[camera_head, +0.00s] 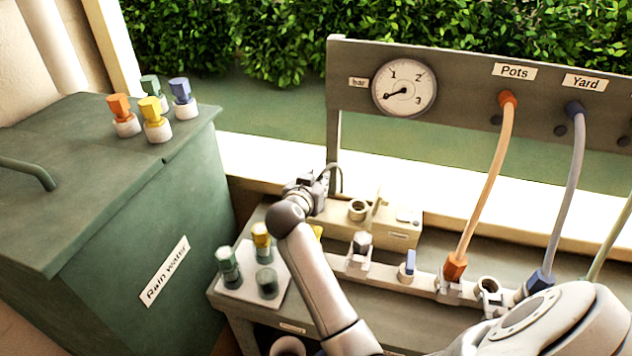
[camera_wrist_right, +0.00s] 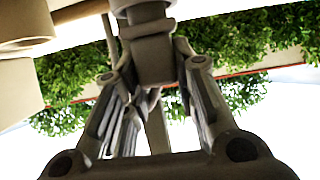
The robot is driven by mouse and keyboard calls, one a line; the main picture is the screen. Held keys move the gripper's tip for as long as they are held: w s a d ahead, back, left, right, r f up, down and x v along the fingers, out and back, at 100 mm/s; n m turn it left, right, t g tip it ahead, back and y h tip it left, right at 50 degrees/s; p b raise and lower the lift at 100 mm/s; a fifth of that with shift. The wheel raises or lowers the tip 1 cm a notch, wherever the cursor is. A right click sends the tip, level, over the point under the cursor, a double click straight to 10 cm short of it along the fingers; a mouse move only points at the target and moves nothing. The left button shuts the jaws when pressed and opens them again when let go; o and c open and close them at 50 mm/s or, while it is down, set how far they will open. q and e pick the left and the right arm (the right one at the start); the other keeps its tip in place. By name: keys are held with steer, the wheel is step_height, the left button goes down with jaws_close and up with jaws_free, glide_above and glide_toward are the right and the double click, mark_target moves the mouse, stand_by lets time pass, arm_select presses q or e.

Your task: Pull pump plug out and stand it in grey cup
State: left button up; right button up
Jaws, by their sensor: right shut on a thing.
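My right gripper (camera_head: 318,187) is above the left end of the beige box (camera_head: 400,236). In the right wrist view its fingers (camera_wrist_right: 150,85) are closed around a grey plug (camera_wrist_right: 150,50). A grey cable (camera_head: 338,176) arches up beside the gripper in the head view; the plug is mostly hidden there by the gripper. The round socket (camera_head: 357,207) on the box looks empty, apart from the gripper. I cannot tell surely which vessel is the grey cup; a round pale one (camera_head: 287,346) shows partly at the bottom edge. My left gripper is out of view.
A white tray (camera_head: 243,296) at the bench's left holds green and yellow plugs and a dark green cup. The front rail (camera_head: 425,282) carries several plugs and sockets. Orange (camera_head: 487,185) and blue (camera_head: 567,195) hoses rise to the gauge panel. The rainwater tank (camera_head: 150,215) stands left.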

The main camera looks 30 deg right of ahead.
steer(key=shift+f+b, duration=0.6)
steer(key=shift+b, duration=0.05)
stand_by(0.5)
steer(key=o, duration=0.7)
steer(key=shift+o, duration=0.2)
steer(key=shift+r, duration=0.1)
